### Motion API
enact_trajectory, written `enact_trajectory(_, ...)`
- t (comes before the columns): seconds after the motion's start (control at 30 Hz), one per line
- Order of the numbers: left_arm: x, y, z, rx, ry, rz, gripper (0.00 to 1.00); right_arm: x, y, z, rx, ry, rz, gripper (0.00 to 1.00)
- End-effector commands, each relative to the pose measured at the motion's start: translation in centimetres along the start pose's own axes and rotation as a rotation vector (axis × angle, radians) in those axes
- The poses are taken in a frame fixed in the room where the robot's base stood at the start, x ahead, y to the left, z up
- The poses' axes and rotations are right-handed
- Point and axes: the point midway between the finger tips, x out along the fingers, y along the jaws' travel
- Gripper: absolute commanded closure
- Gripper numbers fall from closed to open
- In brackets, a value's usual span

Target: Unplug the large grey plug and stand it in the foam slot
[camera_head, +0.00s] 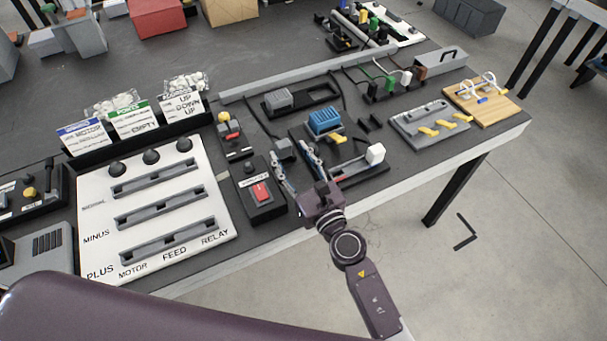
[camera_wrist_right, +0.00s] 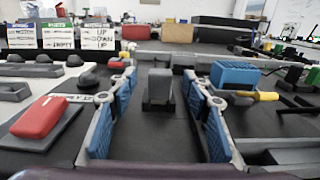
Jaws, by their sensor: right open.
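A grey plug-like block (camera_head: 285,147) stands on the dark bench top. In the right wrist view the grey block (camera_wrist_right: 160,87) is upright on a dark base, centred between my fingers. My right gripper (camera_head: 289,156) is open, with its blue-padded fingers on either side of the block and a gap showing on both sides. A black foam-like holder (camera_head: 318,94) lies farther back; it has an empty dark recess and another grey block (camera_head: 277,99) at its left. I cannot tell for sure which recess is the foam slot. My left gripper is not in view.
A box with a red switch (camera_head: 261,192) is close left of my right gripper. A blue block (camera_head: 324,121) and a yellow-handled part (camera_head: 338,139) are close right. A white labelled panel (camera_head: 100,205) fills the left, and a grey rail (camera_head: 300,76) runs behind.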

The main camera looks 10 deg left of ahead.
Motion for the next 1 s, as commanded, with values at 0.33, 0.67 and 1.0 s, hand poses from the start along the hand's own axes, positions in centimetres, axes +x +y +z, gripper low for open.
enact_trajectory(0.33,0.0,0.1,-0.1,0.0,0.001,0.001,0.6,-6.1,-0.1,0.0,-0.005,0.001,0.0,0.55)
enact_trajectory(0.67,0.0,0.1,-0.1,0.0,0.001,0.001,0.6,-7.2,-0.1,0.0,-0.002,0.0,-0.001,0.55)
enact_trajectory(1.0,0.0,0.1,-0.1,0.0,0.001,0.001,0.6,-7.2,-0.1,0.0,-0.002,0.0,-0.001,0.55)
